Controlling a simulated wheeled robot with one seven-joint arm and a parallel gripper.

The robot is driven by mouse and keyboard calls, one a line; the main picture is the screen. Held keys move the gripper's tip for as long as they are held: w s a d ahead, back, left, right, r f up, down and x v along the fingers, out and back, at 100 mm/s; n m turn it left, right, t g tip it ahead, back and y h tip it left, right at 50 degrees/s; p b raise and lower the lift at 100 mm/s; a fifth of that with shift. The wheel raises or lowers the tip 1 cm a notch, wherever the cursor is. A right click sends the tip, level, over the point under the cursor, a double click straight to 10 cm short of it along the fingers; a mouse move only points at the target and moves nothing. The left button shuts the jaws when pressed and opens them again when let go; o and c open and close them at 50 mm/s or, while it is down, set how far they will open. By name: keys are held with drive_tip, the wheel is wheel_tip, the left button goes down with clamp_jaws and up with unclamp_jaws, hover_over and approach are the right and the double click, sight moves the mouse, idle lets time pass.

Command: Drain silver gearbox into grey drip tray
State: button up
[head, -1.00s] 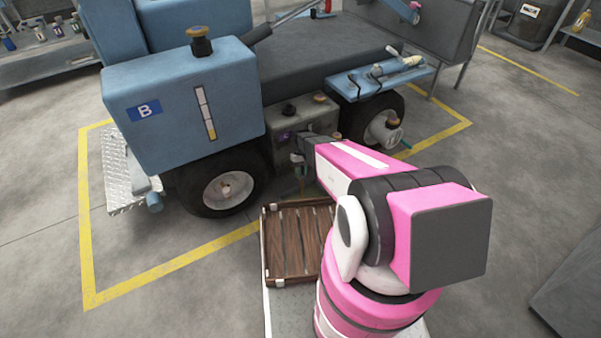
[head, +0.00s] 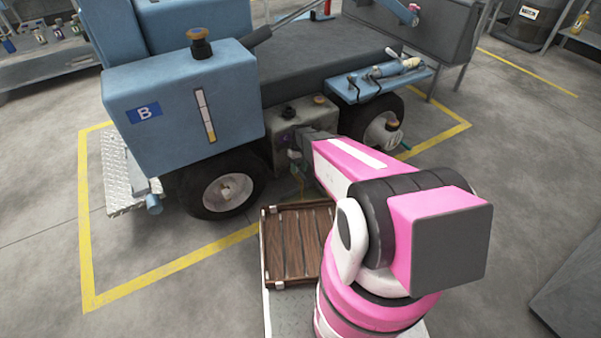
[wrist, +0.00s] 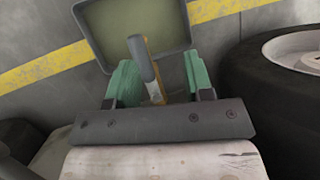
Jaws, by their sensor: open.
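The silver gearbox (head: 292,116) sits under the blue machine between its two wheels, with caps on top. In the wrist view, the grey drip tray (wrist: 92,12) lies on the floor below, its inside olive-coloured. My gripper (wrist: 163,82) has green fingers that stand apart on either side of a grey lever-like rod (wrist: 140,58); I cannot tell whether they touch it. An amber strand, which looks like oil, runs beside the rod above the tray. In the head view, my gripper (head: 293,155) is at the gearbox's front, mostly hidden by my arm, and the tray is hidden.
The left wheel (head: 226,190) and right wheel (head: 382,128) flank the gearbox. A slatted wooden crate (head: 297,243) is at the front of my base. A blue shelf (head: 345,84) with tools juts out above the right wheel. Open floor lies to the left and right.

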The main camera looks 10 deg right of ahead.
drive_tip(key=s+a+r, duration=0.6)
drive_tip(key=a, duration=0.2)
drive_tip(key=shift+a, duration=0.2)
drive_tip(key=shift+s+r, duration=0.15)
